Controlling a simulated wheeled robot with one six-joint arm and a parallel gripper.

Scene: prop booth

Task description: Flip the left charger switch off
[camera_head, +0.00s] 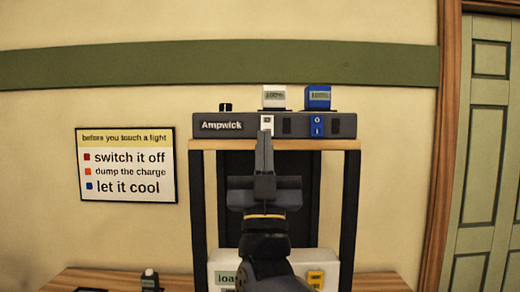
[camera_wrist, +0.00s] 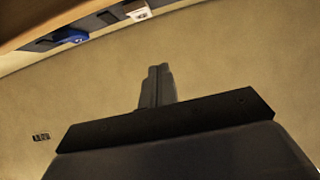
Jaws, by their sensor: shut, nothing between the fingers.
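The dark grey Ampwick charger (camera_head: 355,126) sits on the wooden top of a black-legged stand. Its left switch is on a white plate (camera_head: 267,122), with the lower part hidden behind my fingertips; I cannot tell which way it is set. The right switch is on a blue plate (camera_head: 317,124) marked O and I. My gripper (camera_head: 264,138) is shut and empty, pointing up in front of the white plate. In the wrist view the white plate (camera_wrist: 137,10) lies beyond the fingertips (camera_wrist: 158,70), and the blue plate (camera_wrist: 72,37) is to the left. Contact cannot be told.
A white battery (camera_head: 274,98) and a blue battery (camera_head: 318,97) stand on the charger, with a black knob (camera_head: 225,107) at its left end. A white box (camera_head: 221,266) is on the bench below. A wall sign (camera_head: 126,165) hangs left; a green door (camera_head: 485,150) is right.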

